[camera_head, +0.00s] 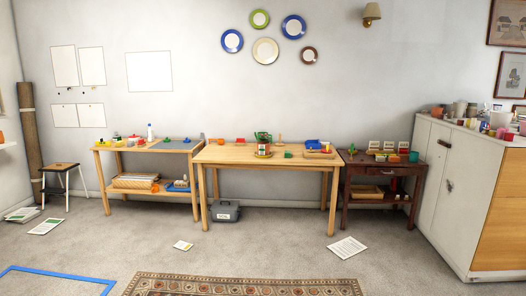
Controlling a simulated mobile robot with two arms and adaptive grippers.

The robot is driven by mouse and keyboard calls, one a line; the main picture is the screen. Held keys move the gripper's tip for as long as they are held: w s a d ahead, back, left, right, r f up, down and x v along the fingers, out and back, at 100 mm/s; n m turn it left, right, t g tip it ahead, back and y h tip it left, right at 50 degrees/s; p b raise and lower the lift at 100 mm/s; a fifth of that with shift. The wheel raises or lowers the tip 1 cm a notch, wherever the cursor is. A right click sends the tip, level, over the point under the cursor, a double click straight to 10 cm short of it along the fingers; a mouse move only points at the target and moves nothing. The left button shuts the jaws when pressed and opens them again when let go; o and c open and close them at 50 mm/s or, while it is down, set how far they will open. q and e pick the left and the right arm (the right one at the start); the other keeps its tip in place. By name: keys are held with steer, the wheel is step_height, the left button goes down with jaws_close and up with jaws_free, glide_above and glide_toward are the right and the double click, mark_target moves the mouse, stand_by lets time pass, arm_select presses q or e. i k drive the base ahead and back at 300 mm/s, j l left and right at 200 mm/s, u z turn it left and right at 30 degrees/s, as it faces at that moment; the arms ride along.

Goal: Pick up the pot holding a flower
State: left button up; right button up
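I cannot make out a pot with a flower for certain. A small green plant-like thing (352,149) stands at the left end of the dark side table (358,171); it is too small to tell whether it is a flower in a pot. A teal pot-like container (413,157) stands at that table's right end. Several small cups or pots crowd the top of the white cabinet (462,180) on the right, among them a grey one (460,108); their contents are too small to tell. Neither of my grippers is in view.
A wooden table (225,155) with small items stands in the middle, a grey toolbox (225,211) below it. A workbench (113,170) and stool (62,166) stand left. Papers (347,247) and a patterned rug (240,286) lie on the floor. Carpet between is mostly clear.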

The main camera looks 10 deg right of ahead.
mark_target(263, 146)
steer(key=z, duration=0.25)
steer(key=i, duration=1.3)
steer(key=i+l, duration=0.1)
steer(key=i, duration=3.95)
steer(key=l, duration=0.1)
